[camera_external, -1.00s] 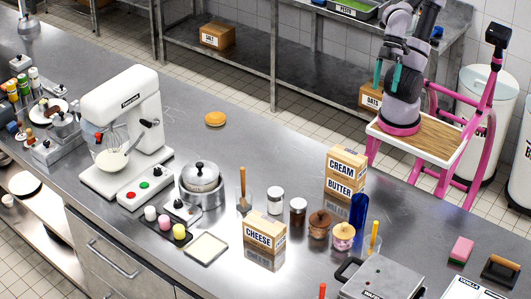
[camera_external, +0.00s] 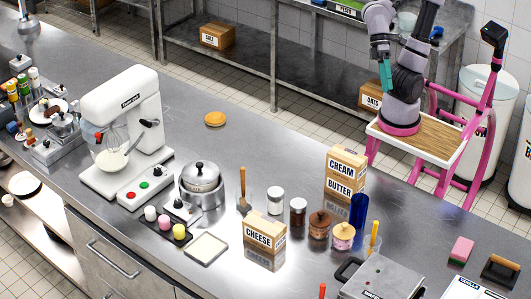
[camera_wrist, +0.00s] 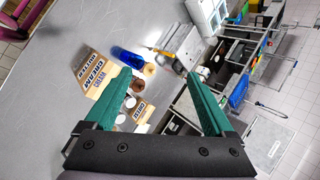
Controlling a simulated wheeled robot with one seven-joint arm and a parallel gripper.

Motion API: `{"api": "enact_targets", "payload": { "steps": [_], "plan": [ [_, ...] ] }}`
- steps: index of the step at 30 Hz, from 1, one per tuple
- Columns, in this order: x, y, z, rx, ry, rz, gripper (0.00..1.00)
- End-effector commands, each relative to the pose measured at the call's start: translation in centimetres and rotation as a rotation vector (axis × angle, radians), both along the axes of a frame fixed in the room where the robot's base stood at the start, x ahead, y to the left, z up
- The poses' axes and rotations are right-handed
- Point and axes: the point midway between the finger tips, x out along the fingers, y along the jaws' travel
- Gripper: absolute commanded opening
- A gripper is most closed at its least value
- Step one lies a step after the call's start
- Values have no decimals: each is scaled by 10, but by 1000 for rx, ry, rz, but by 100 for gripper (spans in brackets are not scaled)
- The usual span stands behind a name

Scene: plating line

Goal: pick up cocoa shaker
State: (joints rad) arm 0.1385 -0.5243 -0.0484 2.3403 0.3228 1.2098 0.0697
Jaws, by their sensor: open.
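The cocoa shaker, seemingly the dark brown jar with a pale lid (camera_external: 298,211), stands upright on the steel counter (camera_external: 235,145) in the external view. It is between a white-filled jar (camera_external: 275,200) and a brown-lidded jar (camera_external: 319,224). My gripper (camera_external: 385,76) is well above and behind the counter's far edge, apart from the shaker. In the wrist view its teal fingers (camera_wrist: 159,73) are spread with nothing held. The jars beyond look small there, partly behind the left finger, and I cannot tell the shaker apart.
A wooden-handled tool (camera_external: 243,193) stands at left.

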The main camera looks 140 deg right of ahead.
Motion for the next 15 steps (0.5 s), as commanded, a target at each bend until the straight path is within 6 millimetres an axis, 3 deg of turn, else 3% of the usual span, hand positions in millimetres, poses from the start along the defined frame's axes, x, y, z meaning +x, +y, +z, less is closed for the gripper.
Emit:
{"api": "enact_targets", "payload": {
  "steps": [4,7,11,15],
  "plan": [
    [49,-6,1,381,169,-232,88],
    [91,-26,8,679,260,-411,88],
    [139,-70,17,1007,316,-603,88],
    [177,-128,19,1299,327,-768,88]
  ]
}}
